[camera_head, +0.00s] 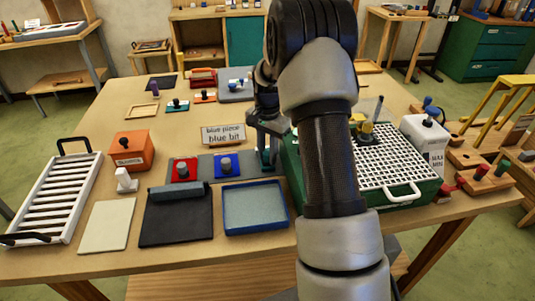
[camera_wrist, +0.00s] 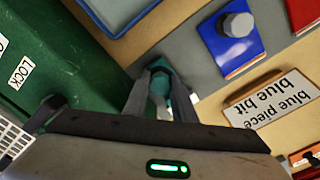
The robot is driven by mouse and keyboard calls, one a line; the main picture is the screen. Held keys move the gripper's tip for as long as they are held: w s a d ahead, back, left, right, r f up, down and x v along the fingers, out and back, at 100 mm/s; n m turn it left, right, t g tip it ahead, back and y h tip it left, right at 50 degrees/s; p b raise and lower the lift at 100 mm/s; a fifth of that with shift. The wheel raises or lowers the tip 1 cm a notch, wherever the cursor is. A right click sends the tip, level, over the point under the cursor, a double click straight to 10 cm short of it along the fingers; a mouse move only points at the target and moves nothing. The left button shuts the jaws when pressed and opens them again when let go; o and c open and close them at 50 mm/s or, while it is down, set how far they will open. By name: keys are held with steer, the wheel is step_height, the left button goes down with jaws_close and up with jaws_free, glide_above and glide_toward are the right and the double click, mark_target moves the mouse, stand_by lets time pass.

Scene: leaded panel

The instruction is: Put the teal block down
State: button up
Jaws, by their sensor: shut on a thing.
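My gripper (camera_head: 267,160) is upright beside the left wall of the green case, right of the blue pad. It is shut on a teal block (camera_wrist: 159,66), which shows between the two fingers in the wrist view, where my gripper (camera_wrist: 160,88) is also seen. Most of the block is hidden by the fingers. I cannot tell whether its underside touches the table.
The green case (camera_head: 415,193) with a white grid stands close on the right. The blue pad (camera_wrist: 229,45) with a grey knob, the red pad (camera_head: 177,178), a sign (camera_head: 223,134) and a blue tray (camera_head: 255,228) are nearby. Bare table lies at back centre.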

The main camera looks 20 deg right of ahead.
steer(key=shift+f, duration=0.2)
steer(key=o, duration=1)
steer(key=shift+r, duration=0.15)
